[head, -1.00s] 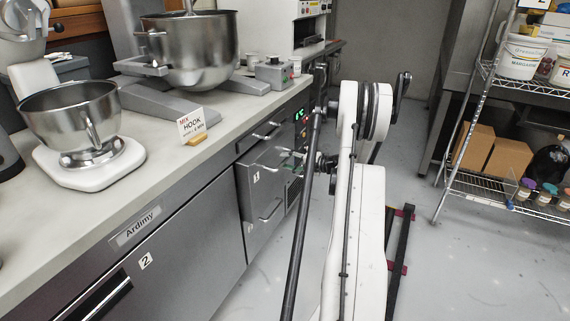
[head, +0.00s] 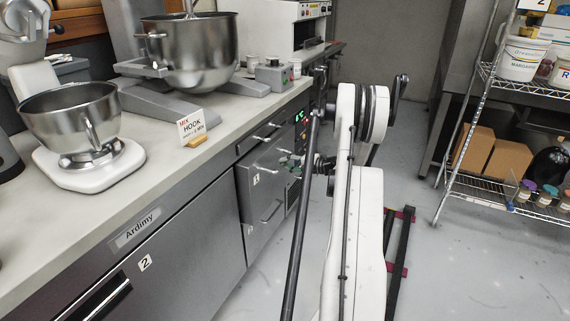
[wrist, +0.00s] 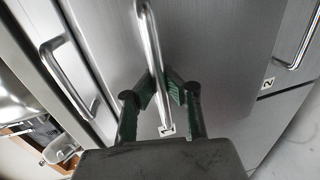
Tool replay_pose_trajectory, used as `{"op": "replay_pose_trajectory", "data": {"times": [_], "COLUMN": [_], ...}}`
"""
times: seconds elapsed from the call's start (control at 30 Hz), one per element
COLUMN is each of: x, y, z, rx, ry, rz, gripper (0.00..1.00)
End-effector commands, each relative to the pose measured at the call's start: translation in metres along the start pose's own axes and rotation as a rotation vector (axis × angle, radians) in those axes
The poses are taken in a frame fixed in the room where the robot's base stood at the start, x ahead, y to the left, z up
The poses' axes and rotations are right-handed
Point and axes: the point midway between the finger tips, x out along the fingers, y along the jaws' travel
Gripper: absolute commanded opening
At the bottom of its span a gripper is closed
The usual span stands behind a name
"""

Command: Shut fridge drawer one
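Fridge drawer one (head: 248,185) is a grey metal front under the counter, marked with a small "1". In the wrist view its front (wrist: 215,45) seems to stand a little proud of the drawer beside it. How far out it is, I cannot tell exactly. My gripper (wrist: 163,88) is at this front, one dark finger with a green pad on each side of the drawer's bar handle (wrist: 149,35). The pads appear to touch the bar. In the head view my arm partly hides the gripper beside the drawer.
Another drawer handle (wrist: 68,75) lies to the left in the wrist view, and a lower handle (wrist: 303,38) to the right. The counter (head: 150,205) above carries mixers and a sign. A wire shelf (head: 455,180) stands at the right; floor (head: 480,265) lies open between.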

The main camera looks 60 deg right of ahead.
Motion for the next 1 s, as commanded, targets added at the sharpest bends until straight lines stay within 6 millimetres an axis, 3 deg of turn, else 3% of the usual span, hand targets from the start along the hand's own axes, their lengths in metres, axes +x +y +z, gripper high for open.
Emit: {"op": "replay_pose_trajectory", "data": {"times": [0.17,0.43,0.73,0.93,1.0], "x": [0.009,0.053,0.055,0.055,0.055], "y": [0.001,0.01,0.012,0.011,0.011], "z": [0.0,0.0,0.001,0.001,0.001], "rx": [0.0,0.0,0.001,0.0,0.0], "ry": [0.002,0.002,-0.001,-0.001,0.0], "rz": [0.0,0.0,0.001,0.001,0.001], "gripper": [0.0,0.0,0.0,0.28,0.32]}}
